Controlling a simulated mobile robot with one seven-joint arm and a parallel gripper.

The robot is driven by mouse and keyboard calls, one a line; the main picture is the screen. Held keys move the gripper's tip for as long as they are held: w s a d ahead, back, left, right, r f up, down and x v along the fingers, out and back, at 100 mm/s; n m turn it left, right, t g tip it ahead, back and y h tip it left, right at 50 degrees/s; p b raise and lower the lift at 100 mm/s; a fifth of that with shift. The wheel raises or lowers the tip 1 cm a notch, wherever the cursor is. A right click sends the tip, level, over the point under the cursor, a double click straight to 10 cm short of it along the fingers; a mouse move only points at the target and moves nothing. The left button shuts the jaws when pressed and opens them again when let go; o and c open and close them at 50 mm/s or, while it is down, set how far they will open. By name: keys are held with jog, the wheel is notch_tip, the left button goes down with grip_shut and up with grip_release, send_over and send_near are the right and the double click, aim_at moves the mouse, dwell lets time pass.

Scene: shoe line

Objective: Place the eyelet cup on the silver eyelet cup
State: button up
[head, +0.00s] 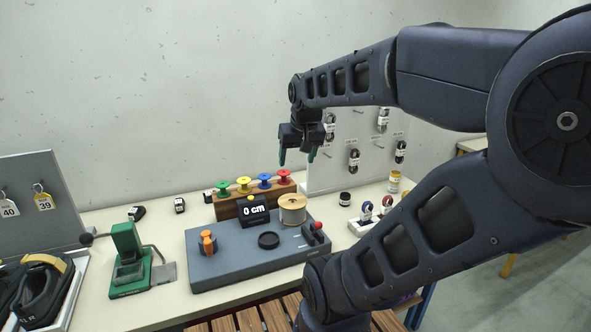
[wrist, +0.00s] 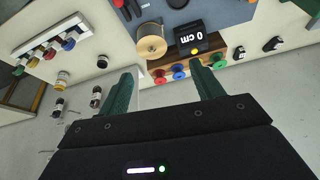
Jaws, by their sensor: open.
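My gripper (head: 297,156) is open and empty, high above the back of the table with fingers down. Its two green fingers (wrist: 165,84) also show in the wrist view. A small dark cup with a pale top (head: 344,198) stands on the table right of the grey machine; it appears as a small round cup (wrist: 102,61) in the wrist view. A yellow and white cup-like item (head: 394,183) stands farther back right, and also shows in the wrist view (wrist: 62,78); I cannot tell whether it is one piece or two. Which cup is silver is unclear.
A grey machine (head: 225,264) with a 0 cm display (head: 254,210) and a cord spool (head: 292,208) fills the middle. Coloured spools stand on a wooden block (head: 226,211) behind it. A white rack (head: 358,229) sits front right. A pegboard (head: 337,172) with hanging laces stands behind.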

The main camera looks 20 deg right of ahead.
jog(key=shift+n, duration=0.6)
jog(key=s, duration=0.1)
jog(key=s+a+f, duration=0.1)
jog(key=s, duration=0.1)
jog(key=s+a, duration=0.1)
jog(key=shift+s+a+f, duration=0.2)
dwell(0.6)
